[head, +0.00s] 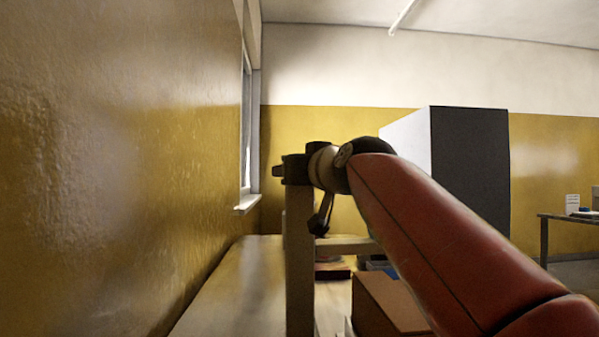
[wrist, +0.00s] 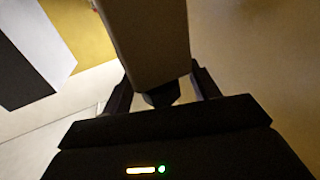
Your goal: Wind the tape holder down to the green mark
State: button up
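An upright beige post (head: 300,255) stands left of centre in the head view. Dark fittings (head: 296,168) sit at its top, and a dark piece (head: 320,220) hangs beside it. My red arm reaches from the lower right to the post's top, where my gripper's tips cannot be made out. In the wrist view my gripper (wrist: 163,86) has its dark fingers apart, on either side of a broad beige block (wrist: 152,40). The block covers the fingertips, and a dark piece (wrist: 163,95) shows between the fingers. I cannot identify the tape holder or the green mark.
A yellow wall (head: 120,140) runs close along the left. A brown box (head: 385,305) stands at the post's right, below my arm. A large black-and-white cabinet (head: 468,160) stands behind. A table (head: 565,218) is at the far right. The pale surface left of the post looks clear.

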jog(key=b+v, duration=0.2)
jog(key=v, duration=0.5)
jog(key=shift+s+b, duration=0.35)
jog(key=shift+b, duration=0.05)
jog(key=shift+d, duration=0.1)
